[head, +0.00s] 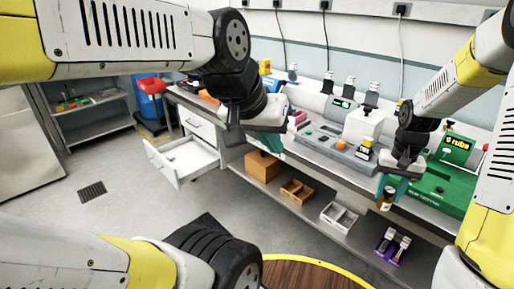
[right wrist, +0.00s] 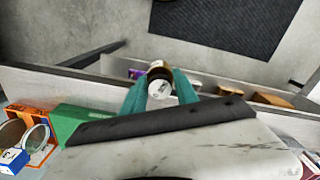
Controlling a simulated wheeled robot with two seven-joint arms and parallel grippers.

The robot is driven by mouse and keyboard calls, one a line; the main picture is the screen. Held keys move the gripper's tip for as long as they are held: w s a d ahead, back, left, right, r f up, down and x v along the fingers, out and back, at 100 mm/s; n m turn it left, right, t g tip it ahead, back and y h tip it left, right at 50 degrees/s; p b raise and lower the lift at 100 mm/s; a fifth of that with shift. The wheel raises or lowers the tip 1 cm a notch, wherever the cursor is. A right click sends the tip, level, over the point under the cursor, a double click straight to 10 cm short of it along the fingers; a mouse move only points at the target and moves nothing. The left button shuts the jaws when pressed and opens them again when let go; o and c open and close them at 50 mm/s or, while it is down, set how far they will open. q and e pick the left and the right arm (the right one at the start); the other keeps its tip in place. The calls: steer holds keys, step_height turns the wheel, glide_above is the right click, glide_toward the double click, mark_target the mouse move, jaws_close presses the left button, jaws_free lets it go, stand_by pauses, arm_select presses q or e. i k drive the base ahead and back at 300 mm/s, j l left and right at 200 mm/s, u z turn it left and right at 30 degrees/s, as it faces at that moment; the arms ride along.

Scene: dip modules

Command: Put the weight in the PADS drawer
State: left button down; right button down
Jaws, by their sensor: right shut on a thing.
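My right gripper (head: 391,186) is shut on a small amber-brown cylinder (head: 387,201) below its teal fingers, in front of the bench edge. In the right wrist view the cylinder (right wrist: 160,87) sits between the fingertips and shows a pale, marked end and a dark rim. I cannot tell for sure whether it is the weight. A white drawer (head: 187,168) stands pulled out at the left end of the bench, with an orange thing (head: 172,147) inside. No PADS label can be read. My left gripper (head: 268,141) hangs near the bench front, right of the drawer; its finger gap is not clear.
The bench carries a grey device (head: 332,147) and a green machine (head: 438,188). The lower shelf (head: 284,205) holds a cardboard box (head: 262,166), divided trays (head: 296,191) and a purple item (head: 393,246). A round wooden table (head: 310,274) is close in front. The floor by the drawer is clear.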

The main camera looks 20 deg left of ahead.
mark_target(182, 169)
steer(key=i+j+u, duration=0.2)
steer(key=j, duration=0.2)
steer(key=i+j+u, duration=0.2)
steer(key=j, duration=0.2)
steer(key=j+u, duration=0.2)
steer(key=j, duration=0.15)
steer(key=i+j+u, duration=0.2)
steer(key=i+j, duration=0.45)
steer(key=j, duration=0.2)
steer(key=i+j, duration=0.45)
steer(key=j, duration=0.15)
steer(key=i+j+u, duration=0.1)
steer(key=i+j, duration=0.3)
steer(key=j, duration=0.25)
